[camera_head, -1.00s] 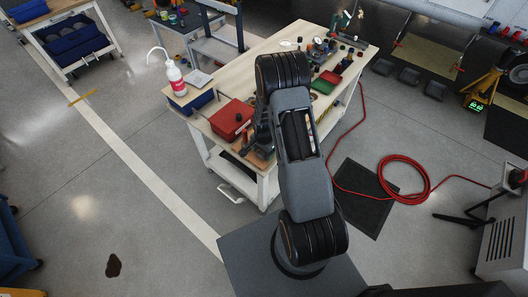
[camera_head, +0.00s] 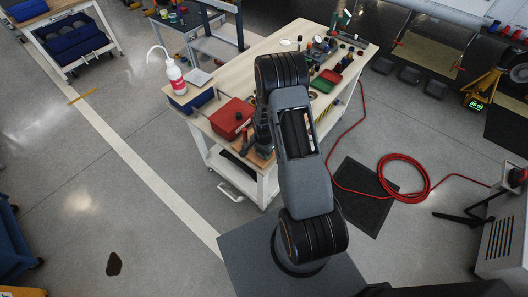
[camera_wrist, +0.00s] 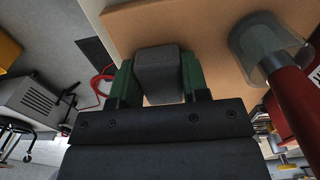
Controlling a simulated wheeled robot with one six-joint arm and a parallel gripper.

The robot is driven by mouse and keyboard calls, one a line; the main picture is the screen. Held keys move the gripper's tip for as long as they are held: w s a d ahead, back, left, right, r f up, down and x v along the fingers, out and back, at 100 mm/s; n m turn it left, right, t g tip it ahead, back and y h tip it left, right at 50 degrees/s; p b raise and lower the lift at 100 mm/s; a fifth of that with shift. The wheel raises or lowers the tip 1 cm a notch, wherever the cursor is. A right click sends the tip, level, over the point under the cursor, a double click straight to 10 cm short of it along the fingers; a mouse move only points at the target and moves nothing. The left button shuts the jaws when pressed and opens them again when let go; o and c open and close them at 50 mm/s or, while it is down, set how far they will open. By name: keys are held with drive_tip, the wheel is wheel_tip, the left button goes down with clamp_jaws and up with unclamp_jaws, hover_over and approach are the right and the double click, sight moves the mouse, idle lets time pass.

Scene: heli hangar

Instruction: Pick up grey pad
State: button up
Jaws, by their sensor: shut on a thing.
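In the wrist view a grey pad (camera_wrist: 160,72), a small block with rounded edges, sits between the two green fingers of my gripper (camera_wrist: 158,80). The fingers are shut on it from both sides. Behind it in the picture is the tan worktop (camera_wrist: 212,25); I cannot tell whether the pad still touches it. In the head view my arm covers the pad and the fingertips, over the near end of the workbench (camera_head: 250,60).
A red bin (camera_head: 231,118) stands left of my arm on the bench. A white bottle with a red label (camera_head: 175,77) stands at the bench's left corner. A clear cylinder with a red body (camera_wrist: 268,45) is close on the right in the wrist view. A red hose (camera_head: 404,178) lies on the floor.

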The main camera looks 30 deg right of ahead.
drive_tip(key=shift+r, duration=0.1)
drive_tip(key=shift+r+b, duration=0.3)
drive_tip(key=shift+r, duration=0.15)
drive_tip(key=s+d+r+b, duration=0.2)
drive_tip(key=d+r, duration=0.4)
drive_tip(key=s+d+r+b, duration=0.1)
drive_tip(key=s+d+r, duration=0.1)
drive_tip(key=d+r, duration=0.4)
drive_tip(key=shift+s+d+b, duration=0.4)
drive_tip(key=shift+d, duration=0.2)
